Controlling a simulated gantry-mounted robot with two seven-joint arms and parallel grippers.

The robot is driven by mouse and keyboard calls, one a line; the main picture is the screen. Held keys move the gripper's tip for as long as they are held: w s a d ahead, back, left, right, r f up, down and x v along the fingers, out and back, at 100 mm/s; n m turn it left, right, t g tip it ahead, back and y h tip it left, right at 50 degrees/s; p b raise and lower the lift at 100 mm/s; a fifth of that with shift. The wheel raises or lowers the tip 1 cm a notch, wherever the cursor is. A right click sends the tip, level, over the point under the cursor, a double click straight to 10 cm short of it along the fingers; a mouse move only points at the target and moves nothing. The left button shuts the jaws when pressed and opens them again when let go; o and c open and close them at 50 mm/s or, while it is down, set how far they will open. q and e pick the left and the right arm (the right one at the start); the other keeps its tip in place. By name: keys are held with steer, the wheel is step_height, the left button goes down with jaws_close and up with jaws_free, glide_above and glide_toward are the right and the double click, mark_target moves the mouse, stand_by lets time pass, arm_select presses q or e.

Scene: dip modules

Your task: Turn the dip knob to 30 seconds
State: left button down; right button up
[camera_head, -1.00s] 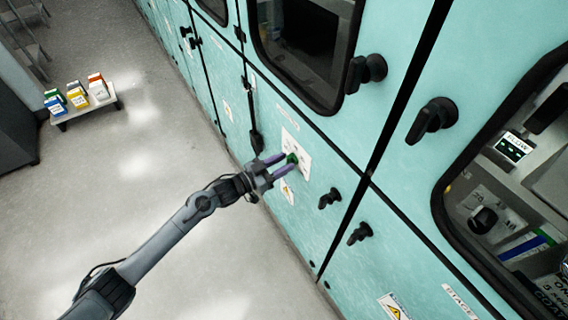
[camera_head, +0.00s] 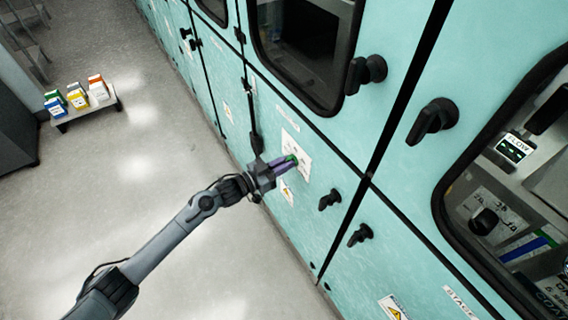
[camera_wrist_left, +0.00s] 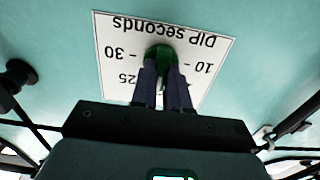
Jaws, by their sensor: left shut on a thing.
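The green dip knob (camera_head: 292,159) sits on a white dial plate (camera_head: 303,164) on the turquoise cabinet front. In the left wrist view the plate (camera_wrist_left: 112,40) appears upside down, with "DIP seconds" and the marks 10, 25 and 30 readable. My left gripper (camera_head: 288,162) has its two purple fingers shut on the knob, one on each side. The left wrist view shows the knob (camera_wrist_left: 160,52) between the fingertips (camera_wrist_left: 161,66). The fingers hide part of the dial, and I cannot tell which mark the knob points to. My right gripper is in no view.
Black handles (camera_head: 329,199) (camera_head: 360,234) stick out of the cabinet right of the dial, with larger ones (camera_head: 432,121) higher up. A low table (camera_head: 112,101) with several coloured boxes stands at far left. The floor between is clear.

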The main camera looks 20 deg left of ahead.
arm_select(q)
steer(key=shift+m, duration=0.3)
steer(key=m+b, duration=0.1)
steer(key=m, duration=0.4)
steer(key=m+b, duration=0.1)
steer(key=m, duration=0.5)
steer(key=m+b, duration=0.1)
steer(key=m, duration=0.5)
steer(key=shift+s+d+f, duration=0.15)
steer(key=shift+d+f, duration=0.05)
steer(key=shift+f, duration=0.05)
steer(key=shift+m, duration=0.3)
steer(key=c, duration=1.1)
jaws_free()
steer(key=shift+s+a, duration=0.1)
